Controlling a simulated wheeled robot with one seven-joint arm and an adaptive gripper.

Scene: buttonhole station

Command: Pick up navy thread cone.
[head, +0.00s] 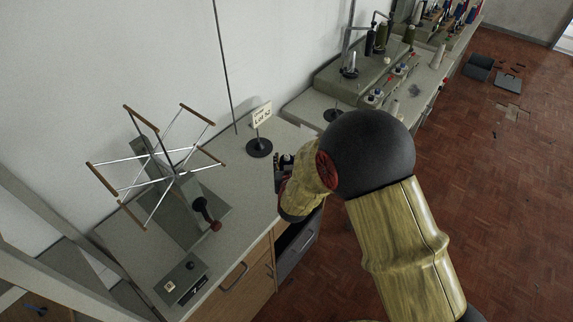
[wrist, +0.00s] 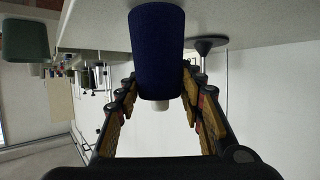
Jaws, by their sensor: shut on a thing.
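The navy thread cone (wrist: 157,45) fills the top middle of the wrist view, which looks upside down. Its wide end is toward the tabletop and its pale narrow tip points away from it. My gripper (wrist: 158,92) is shut on the cone, with one finger on each side. I cannot tell whether the cone's base touches the table. In the head view my gripper (head: 283,172) is at the table's right edge, partly hidden by my arm. The cone cannot be made out there.
A sign on a round black base (head: 259,147) stands just behind my gripper. A yarn winder (head: 174,178) stands to the left on the worktop (head: 245,205). A dark green cone (wrist: 25,40) shows in the wrist view. A machine bench (head: 325,104) lies beyond.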

